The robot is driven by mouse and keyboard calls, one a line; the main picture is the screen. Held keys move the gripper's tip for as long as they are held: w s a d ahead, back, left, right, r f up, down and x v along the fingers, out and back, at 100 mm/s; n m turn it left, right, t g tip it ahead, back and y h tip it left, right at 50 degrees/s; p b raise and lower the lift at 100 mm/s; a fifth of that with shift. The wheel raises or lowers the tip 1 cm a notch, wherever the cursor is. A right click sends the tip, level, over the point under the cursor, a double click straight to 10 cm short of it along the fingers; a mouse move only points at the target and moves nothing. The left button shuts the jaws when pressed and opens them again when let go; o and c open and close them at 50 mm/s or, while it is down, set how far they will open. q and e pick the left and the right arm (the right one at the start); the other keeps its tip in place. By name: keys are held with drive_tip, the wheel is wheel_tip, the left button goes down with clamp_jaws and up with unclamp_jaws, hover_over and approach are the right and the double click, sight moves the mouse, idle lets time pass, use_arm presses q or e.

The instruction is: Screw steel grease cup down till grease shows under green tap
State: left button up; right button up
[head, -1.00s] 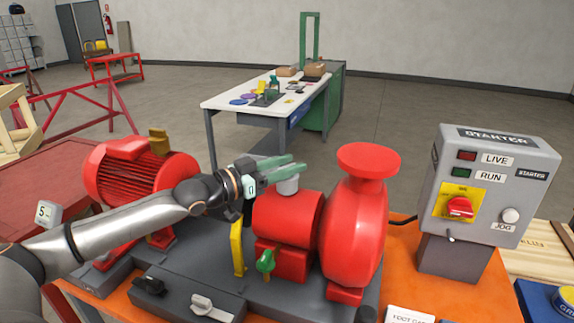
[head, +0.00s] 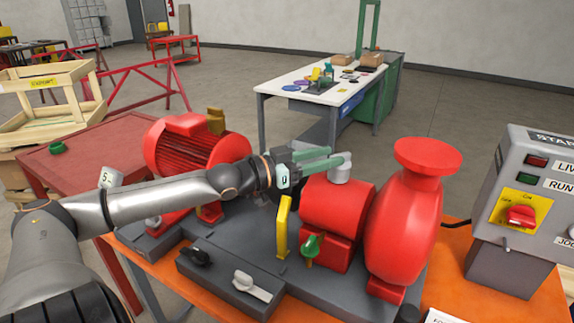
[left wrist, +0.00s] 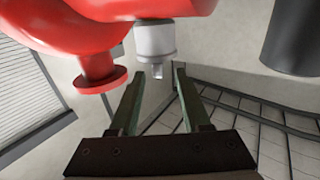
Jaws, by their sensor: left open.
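The steel grease cup (head: 340,172) stands upright on top of the red bearing housing (head: 335,208). In the left wrist view the cup (left wrist: 154,40) shows at the top, just beyond the fingertips and roughly in line with the gap between them. My left gripper (head: 334,156) is open and empty, its green fingers pointing right at the cup's upper part in the head view. The wrist view shows the left gripper (left wrist: 157,70) with its fingers apart. The green tap (head: 312,245) is low on the front of the housing. No grease can be made out below it. My right gripper is not in view.
The red pump casing (head: 408,220) rises right of the cup, the red motor (head: 190,150) stands left. A yellow guard (head: 283,227) is in front of the shaft. The starter box (head: 525,205) is at far right. A white workbench (head: 300,85) stands behind.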

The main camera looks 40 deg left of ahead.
use_arm(q)
drive_tip(key=shift+s+a, duration=0.15)
drive_tip(key=shift+s, duration=0.4)
drive_tip(key=shift+p+v, duration=1.25)
approach(331, 156)
drive_tip(key=shift+a, duration=0.15)
